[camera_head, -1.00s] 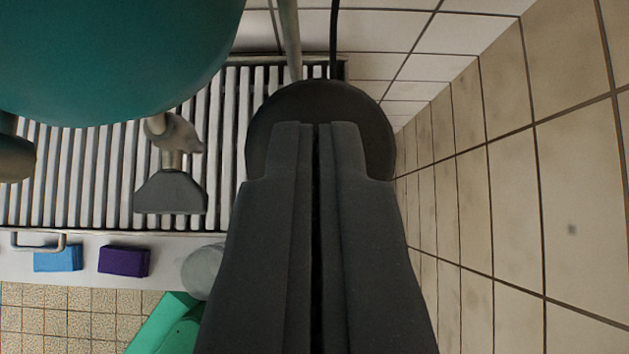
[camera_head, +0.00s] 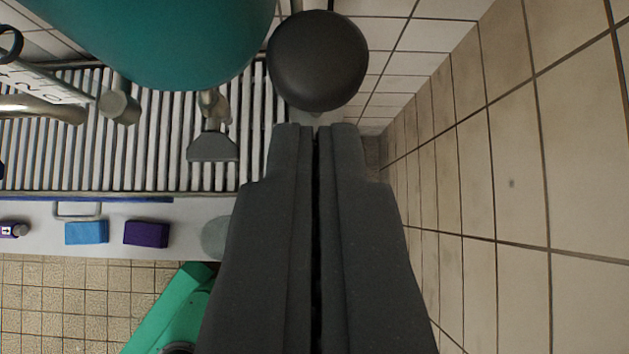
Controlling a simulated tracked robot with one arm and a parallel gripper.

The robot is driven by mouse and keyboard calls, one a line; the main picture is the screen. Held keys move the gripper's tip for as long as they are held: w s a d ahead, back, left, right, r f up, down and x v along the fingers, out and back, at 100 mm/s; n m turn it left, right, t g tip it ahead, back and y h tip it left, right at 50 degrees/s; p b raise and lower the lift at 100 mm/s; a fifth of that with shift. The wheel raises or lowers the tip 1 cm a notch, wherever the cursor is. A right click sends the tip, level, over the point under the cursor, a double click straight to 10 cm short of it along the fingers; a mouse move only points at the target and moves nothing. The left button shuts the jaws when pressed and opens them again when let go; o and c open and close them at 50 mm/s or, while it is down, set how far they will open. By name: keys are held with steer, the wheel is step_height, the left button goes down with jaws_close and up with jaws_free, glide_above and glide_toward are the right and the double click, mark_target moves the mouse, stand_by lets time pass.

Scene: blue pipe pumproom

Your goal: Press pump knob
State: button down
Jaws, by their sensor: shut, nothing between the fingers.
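The pump knob (camera_head: 318,61) is a round black disc at the top middle of the view. My gripper (camera_head: 315,128) is shut and empty, its two dark fingers side by side. Its tips show just below the knob in the picture, with a small gap between them and the knob's lower edge. I cannot tell how far apart they are in depth. What carries the knob is mostly hidden behind it.
A large teal rounded body (camera_head: 165,40) fills the upper left. A slatted grate (camera_head: 150,155) lies below it, with a grey-ended valve handle (camera_head: 212,147). Blue (camera_head: 87,232) and purple (camera_head: 146,234) blocks sit on a white ledge. A tiled wall (camera_head: 530,150) stands close on the right.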

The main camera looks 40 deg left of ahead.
steer(key=shift+v, duration=1.05)
steer(key=shift+w, duration=0.1)
stand_by(0.6)
